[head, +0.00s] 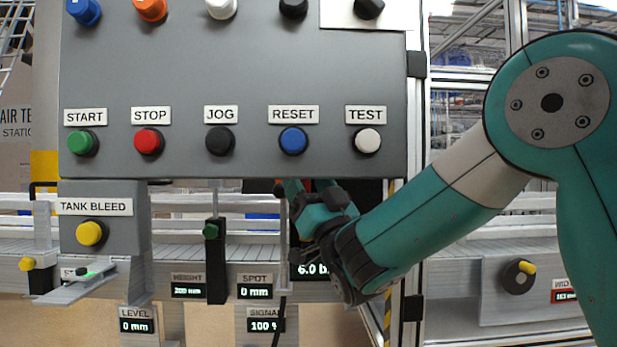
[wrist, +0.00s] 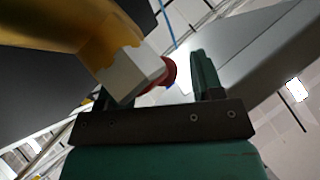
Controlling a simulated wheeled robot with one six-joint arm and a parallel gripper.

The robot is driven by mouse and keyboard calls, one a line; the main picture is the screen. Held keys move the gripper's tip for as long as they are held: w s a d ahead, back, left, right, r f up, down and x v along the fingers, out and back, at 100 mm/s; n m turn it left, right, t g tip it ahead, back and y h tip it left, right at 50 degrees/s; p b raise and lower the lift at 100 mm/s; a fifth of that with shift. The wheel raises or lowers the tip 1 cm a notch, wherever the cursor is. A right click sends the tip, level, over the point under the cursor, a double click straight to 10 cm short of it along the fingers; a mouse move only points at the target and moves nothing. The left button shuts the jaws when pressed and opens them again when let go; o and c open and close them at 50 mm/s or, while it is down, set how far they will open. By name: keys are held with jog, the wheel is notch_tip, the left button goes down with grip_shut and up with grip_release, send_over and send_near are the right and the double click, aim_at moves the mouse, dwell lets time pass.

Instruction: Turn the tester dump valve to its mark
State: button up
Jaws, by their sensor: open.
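In the wrist view one green finger (wrist: 206,75) shows at the right. A pale block (wrist: 130,76) with a red round part (wrist: 168,72) beside it and a gold body (wrist: 70,30) lie on the left, close to the jaws. They may belong to the dump valve, but I cannot tell for sure. I cannot tell whether the jaws touch them. No valve label or mark is readable; my gripper and forearm cover this spot in the head view.
The button panel (head: 240,75) stands above my gripper, with the blue RESET button (head: 293,141) and white TEST button (head: 367,141). A display reading 6.0 (head: 308,270) is partly hidden below my gripper. The TANK BLEED box (head: 118,240) is left. A black-and-yellow knob (head: 518,277) is right.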

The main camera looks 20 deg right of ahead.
grip_shut()
jog(key=shift+f+b, duration=0.15)
jog(key=shift+b, duration=0.6)
